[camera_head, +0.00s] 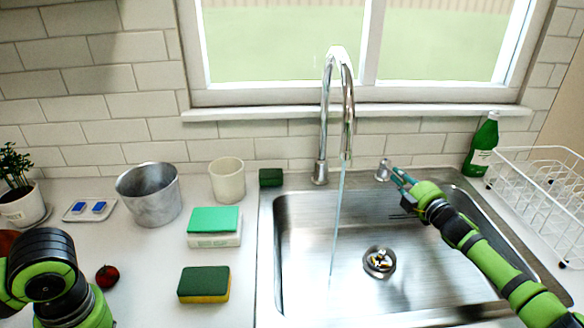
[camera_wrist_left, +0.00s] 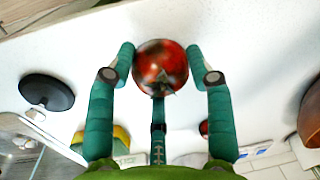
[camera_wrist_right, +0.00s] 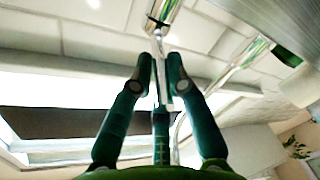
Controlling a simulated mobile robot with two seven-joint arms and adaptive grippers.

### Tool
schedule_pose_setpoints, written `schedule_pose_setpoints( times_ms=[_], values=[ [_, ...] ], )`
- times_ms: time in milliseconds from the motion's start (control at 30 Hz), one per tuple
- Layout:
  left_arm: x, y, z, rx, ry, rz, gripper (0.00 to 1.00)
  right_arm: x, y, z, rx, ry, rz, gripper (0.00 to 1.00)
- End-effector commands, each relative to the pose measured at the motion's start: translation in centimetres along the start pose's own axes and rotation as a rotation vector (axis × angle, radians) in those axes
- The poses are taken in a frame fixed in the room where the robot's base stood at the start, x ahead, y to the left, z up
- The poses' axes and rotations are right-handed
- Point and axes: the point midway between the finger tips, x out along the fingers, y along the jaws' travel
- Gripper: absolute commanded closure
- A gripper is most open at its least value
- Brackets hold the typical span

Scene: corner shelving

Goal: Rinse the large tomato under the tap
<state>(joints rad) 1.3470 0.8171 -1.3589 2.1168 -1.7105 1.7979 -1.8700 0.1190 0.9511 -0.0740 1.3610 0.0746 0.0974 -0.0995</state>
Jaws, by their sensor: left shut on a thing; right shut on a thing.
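In the left wrist view, my left gripper (camera_wrist_left: 160,76) is shut on the large tomato (camera_wrist_left: 162,62), which is red with dark patches. The tomato is held between the two fingertips; in the head view both are out of sight. My right gripper (camera_head: 399,181) is shut on the tap handle (camera_head: 384,170) at the back of the sink; its fingers (camera_wrist_right: 160,72) also show close around the metal lever in the right wrist view. The chrome tap (camera_head: 348,105) stands behind the steel sink (camera_head: 300,230). A thin water stream (camera_head: 337,215) runs from the spout into the basin.
A small tomato (camera_head: 107,275) lies on the counter at left. A green-yellow sponge (camera_head: 204,284), a green-topped box (camera_head: 214,227), a metal pot (camera_head: 150,193) and a white cup (camera_head: 227,180) stand left of the sink. A green bottle (camera_head: 482,145) and white dish rack (camera_head: 540,195) are at right.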

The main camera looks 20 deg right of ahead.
Motion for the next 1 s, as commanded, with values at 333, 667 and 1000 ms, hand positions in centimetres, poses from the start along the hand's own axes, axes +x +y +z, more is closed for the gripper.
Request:
schedule_pose_setpoints(
  times_ms=[333,667,1000],
  values=[
    [0.64,0.07,-0.01,0.000,0.000,0.000,0.80,-0.07,-0.46,-0.26,0.006,0.080,-0.055,1.00],
    [0.62,0.07,0.00,0.000,0.000,0.000,0.80,-0.07,-0.42,-0.22,0.004,0.078,-0.054,0.62],
    [0.61,0.07,0.00,0.000,0.000,0.000,0.80,-0.43,-0.24,-0.03,0.004,0.074,-0.051,0.62]
  ],
)
